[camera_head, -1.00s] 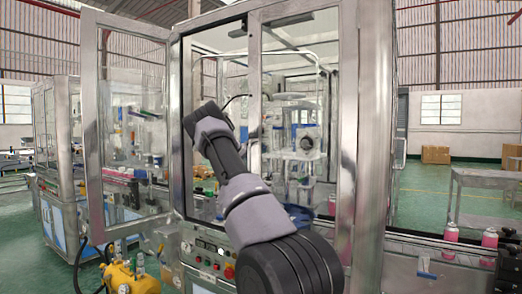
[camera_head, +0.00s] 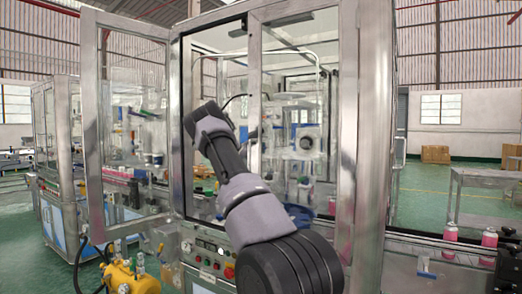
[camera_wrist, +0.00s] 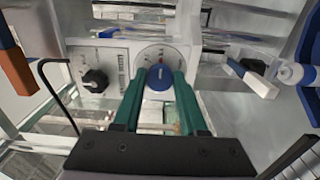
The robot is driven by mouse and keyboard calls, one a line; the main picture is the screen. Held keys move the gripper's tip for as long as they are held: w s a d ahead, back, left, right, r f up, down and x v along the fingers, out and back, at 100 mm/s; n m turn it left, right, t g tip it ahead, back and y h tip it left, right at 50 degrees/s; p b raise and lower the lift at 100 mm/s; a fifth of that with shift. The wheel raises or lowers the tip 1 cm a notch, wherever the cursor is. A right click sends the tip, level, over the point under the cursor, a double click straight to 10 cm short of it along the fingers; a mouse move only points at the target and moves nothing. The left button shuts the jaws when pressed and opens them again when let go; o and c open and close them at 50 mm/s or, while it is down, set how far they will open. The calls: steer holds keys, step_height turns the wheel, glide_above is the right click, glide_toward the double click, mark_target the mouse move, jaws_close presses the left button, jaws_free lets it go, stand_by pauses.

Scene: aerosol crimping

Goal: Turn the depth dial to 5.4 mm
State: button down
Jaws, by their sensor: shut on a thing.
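In the wrist view a round blue dial (camera_wrist: 160,78) sits on a white plate (camera_wrist: 146,53) with a printed scale around it and a small red mark near its top. My gripper (camera_wrist: 160,82) has two green fingers, one on each side of the blue dial, shut on it. The numbers on the scale are too small to read. In the head view my arm reaches into the open machine cabinet (camera_head: 349,110); the dial and my fingers are hidden there.
A black knob (camera_wrist: 95,80) with its own scale is left of the blue dial. In the head view the cabinet's open glass door (camera_head: 91,130) is at left, and pink cans (camera_head: 489,238) stand at right.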

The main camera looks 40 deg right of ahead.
steer(key=shift+f, duration=0.15)
steer(key=shift+c, duration=2.2)
jaws_free()
steer(key=v, duration=1)
steer(key=shift+s+a, duration=0.2)
steer(key=shift+a, duration=0.15)
steer(key=shift+a, duration=0.15)
